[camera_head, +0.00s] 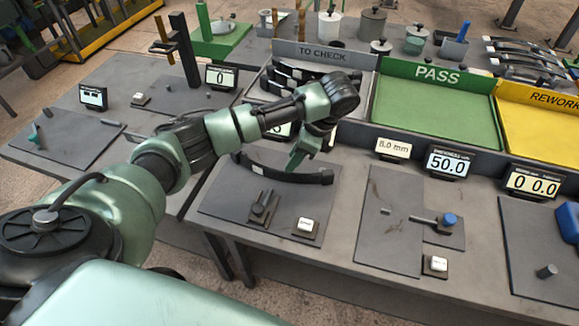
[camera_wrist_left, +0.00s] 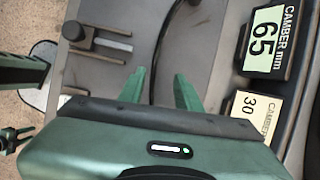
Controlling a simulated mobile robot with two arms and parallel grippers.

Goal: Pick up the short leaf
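A dark, curved leaf (camera_head: 262,170) lies across the grey plate of the camber station in the head view. It also shows as a thin dark curve in the left wrist view (camera_wrist_left: 160,45), running down between my fingers. My left gripper (camera_head: 302,155) is above the middle of this leaf, fingers pointing down. In the left wrist view its two green fingers (camera_wrist_left: 160,88) stand apart, with a gap on both sides of the leaf. Whether they touch it is unclear. Several more dark leaves (camera_head: 290,72) lie in the TO CHECK tray, partly hidden by my arm. My right gripper is out of view.
The green PASS tray (camera_head: 430,105) is empty, and the yellow REWORK tray (camera_head: 540,120) is beside it. Displays, including the camber display (camera_wrist_left: 268,45), stand along the tray fronts. A dark fork-shaped fixture (camera_head: 262,205) and a white button (camera_head: 305,225) sit on the near plate.

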